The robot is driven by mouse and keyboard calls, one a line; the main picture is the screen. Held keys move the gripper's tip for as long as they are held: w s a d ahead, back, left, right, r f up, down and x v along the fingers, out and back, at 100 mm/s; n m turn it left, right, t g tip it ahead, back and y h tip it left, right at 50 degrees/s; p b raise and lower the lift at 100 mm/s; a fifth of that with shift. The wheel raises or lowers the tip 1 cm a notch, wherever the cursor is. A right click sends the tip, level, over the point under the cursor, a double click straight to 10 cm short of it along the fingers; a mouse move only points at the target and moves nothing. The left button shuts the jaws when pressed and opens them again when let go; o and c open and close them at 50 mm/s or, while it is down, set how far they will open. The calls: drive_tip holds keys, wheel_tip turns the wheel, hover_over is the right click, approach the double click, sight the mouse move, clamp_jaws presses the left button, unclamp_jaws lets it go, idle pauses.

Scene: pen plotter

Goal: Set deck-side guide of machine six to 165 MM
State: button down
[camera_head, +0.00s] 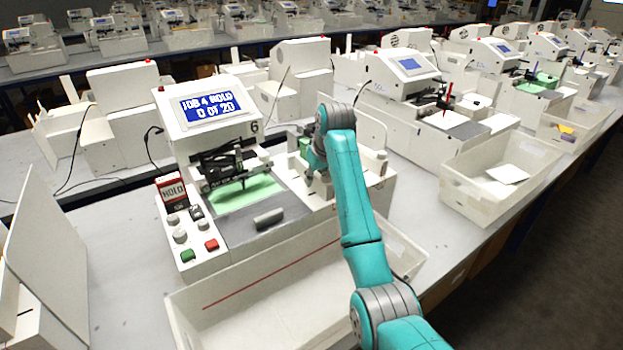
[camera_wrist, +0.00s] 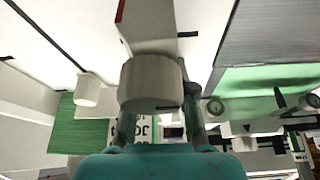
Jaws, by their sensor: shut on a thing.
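Machine six (camera_head: 216,120) stands front left in the head view, with a "6" beside its screen. The screen (camera_head: 211,106) reads "JOB 4 HOLD 0 OF 20". My gripper (camera_head: 312,160) is at the right side of its deck, partly hidden by my arm. In the wrist view my gripper (camera_wrist: 158,108) is shut on a round, pale grey knob (camera_wrist: 152,80), one finger at each side. The knob adjoins a pale block (camera_wrist: 148,28) with a red edge, seemingly the deck-side guide. I cannot read any guide scale or its setting in millimetres.
A green sheet (camera_head: 243,192) lies on the deck under the black carriage. A second pale knob (camera_wrist: 88,90) is left of the held one in the wrist view. A white bin (camera_head: 290,290) stands in front of the machine. A "HOLD" tag (camera_head: 173,192) is above the buttons.

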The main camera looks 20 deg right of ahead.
drive_tip(key=c, duration=0.9)
unclamp_jaws()
drive_tip(key=shift+c, duration=0.2)
drive_tip(key=shift+r, duration=0.1)
drive_tip(key=v, duration=0.7)
drive_tip(key=shift+s+d+r, duration=0.1)
drive_tip(key=shift+s+r, duration=0.05)
